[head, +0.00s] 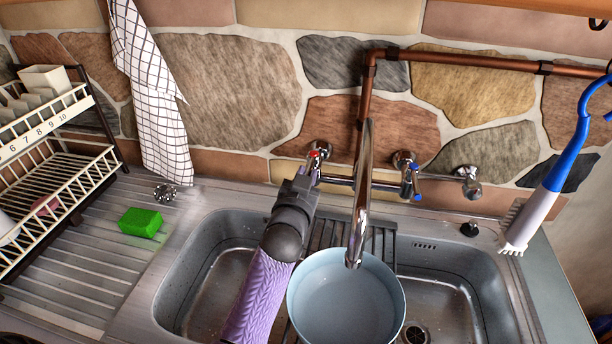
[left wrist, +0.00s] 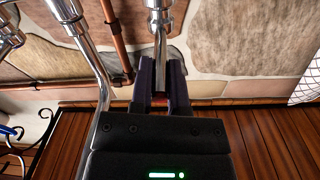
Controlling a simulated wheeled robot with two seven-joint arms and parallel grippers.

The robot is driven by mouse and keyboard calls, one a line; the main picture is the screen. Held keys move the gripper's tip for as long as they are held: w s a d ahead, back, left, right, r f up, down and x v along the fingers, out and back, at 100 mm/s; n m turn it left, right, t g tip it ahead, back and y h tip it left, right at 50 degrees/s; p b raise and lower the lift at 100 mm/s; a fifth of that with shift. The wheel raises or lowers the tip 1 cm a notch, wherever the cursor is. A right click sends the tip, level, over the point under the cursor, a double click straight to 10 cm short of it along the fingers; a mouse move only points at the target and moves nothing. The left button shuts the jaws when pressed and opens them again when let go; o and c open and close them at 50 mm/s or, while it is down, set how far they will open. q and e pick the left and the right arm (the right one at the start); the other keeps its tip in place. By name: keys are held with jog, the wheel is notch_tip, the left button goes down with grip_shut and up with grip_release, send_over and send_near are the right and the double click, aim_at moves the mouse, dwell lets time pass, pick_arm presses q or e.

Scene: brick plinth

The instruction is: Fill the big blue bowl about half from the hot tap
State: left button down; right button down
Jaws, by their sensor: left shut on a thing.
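The big blue bowl (head: 345,305) stands upright in the sink under the spout (head: 361,200). Its inside is pale and smooth with a faint ring; I cannot tell the water level, and no clear stream shows. The hot tap (head: 319,152), marked red, is on the wall left of the spout. My left gripper (head: 313,168) is at this tap and shut on its handle; the wrist view also shows the fingers (left wrist: 162,88) with a bit of red between them. The handle is mostly hidden by the fingers. The cold tap (head: 408,172), marked blue, is to the right. My right gripper is not in view.
A dish rack (head: 50,160) and a green sponge (head: 140,222) are on the left drainer. A checked towel (head: 150,110) hangs on the wall. A blue-handled brush (head: 550,180) hangs at right. The right basin (head: 440,300) looks empty, with a drain.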

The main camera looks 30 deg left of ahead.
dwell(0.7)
pick_arm(q)
jog(key=a+m+h+p, duration=0.1)
jog(key=h, duration=0.1)
jog(key=a+m+h+p, duration=0.1)
jog(key=m+h+p, duration=0.1)
jog(key=h, duration=0.1)
jog(key=shift+s+a, duration=0.1)
jog(key=shift+a, duration=0.05)
jog(key=c, duration=0.6)
grip_release()
jog(key=shift+s+p, duration=0.1)
jog(key=shift+p, duration=0.2)
jog(key=s, duration=0.3)
jog(key=s+p, duration=0.1)
jog(key=s, duration=0.5)
jog(key=shift+s+a, duration=0.3)
jog(key=shift+s, duration=0.1)
